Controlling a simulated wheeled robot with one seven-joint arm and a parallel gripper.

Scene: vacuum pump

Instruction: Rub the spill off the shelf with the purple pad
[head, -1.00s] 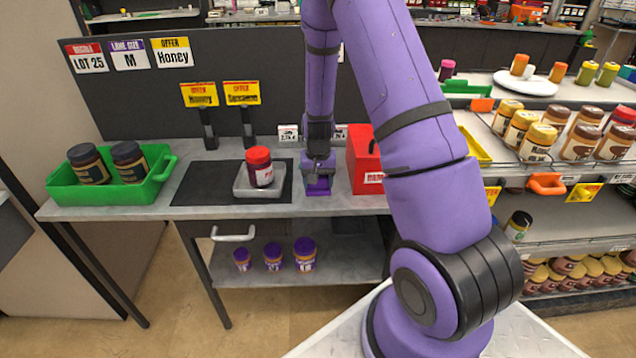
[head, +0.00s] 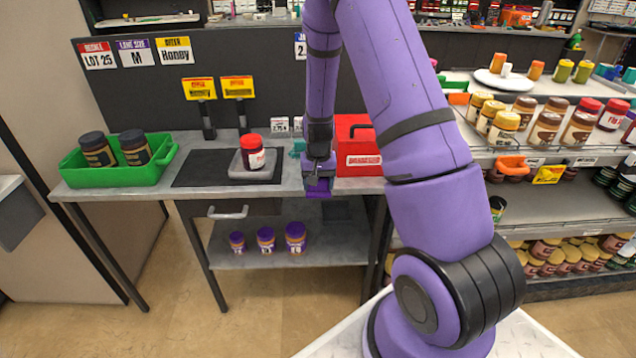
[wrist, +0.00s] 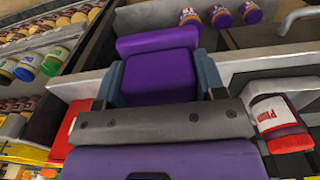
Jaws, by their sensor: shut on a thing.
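My gripper (head: 319,178) is shut on the purple pad (head: 319,188), at the front edge of the grey counter in the head view. In the wrist view the pad (wrist: 160,75) sits between the two fingers of my gripper (wrist: 160,84). The lower shelf (head: 335,252) under the counter carries purple-lidded jars (head: 265,240) towards its left and middle. I cannot make out a spill in either view, and I cannot tell whether the pad touches the counter edge.
A red box (head: 358,160) stands just right of my gripper. Stocked racks (head: 560,215) fill the right.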

